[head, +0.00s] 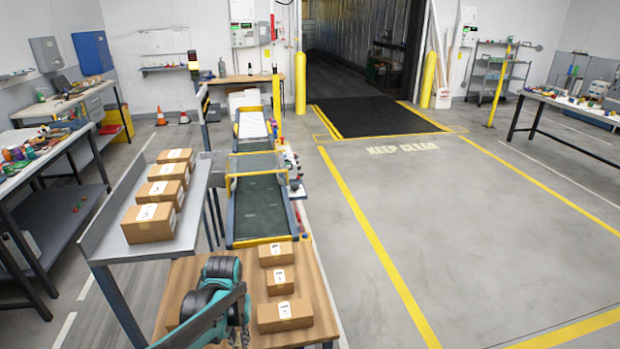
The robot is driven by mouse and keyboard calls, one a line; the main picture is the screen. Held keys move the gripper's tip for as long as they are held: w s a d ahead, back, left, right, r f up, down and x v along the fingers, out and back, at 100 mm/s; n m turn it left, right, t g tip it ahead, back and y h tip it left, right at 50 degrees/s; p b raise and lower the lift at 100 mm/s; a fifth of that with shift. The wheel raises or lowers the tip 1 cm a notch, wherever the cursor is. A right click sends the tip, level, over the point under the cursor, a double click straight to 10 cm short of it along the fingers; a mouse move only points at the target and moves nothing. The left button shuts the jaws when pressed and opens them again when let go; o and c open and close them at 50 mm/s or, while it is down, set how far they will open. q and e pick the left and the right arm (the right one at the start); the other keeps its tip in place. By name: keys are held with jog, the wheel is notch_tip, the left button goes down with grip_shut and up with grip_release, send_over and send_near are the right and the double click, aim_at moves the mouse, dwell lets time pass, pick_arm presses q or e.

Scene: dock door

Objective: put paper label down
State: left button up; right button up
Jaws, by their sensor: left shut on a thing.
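My left gripper (238,332) is low in the head view, over the left part of the wooden table (180,285), beside the small labelled boxes. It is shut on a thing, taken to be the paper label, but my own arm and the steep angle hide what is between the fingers. Three small cardboard boxes stand in a row on the table to the right of the gripper: a far one (276,254), a middle one (280,280) and a larger near one (285,316). Each carries a white label on top. My right gripper is not in view.
A grey metal bench (195,222) on the left holds several labelled cardboard boxes (150,222). A conveyor (260,207) with yellow ends runs away behind the wooden table. The floor on the right, marked with yellow lines (373,250), is clear up to the dock opening.

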pick_arm(q)
jog(key=f, duration=0.1)
jog(key=s+f, duration=0.1)
jog(key=f, duration=0.1)
jog(key=s+f, duration=0.1)
jog(key=f, duration=0.1)
jog(key=shift+f, duration=0.25)
dwell(1.2)
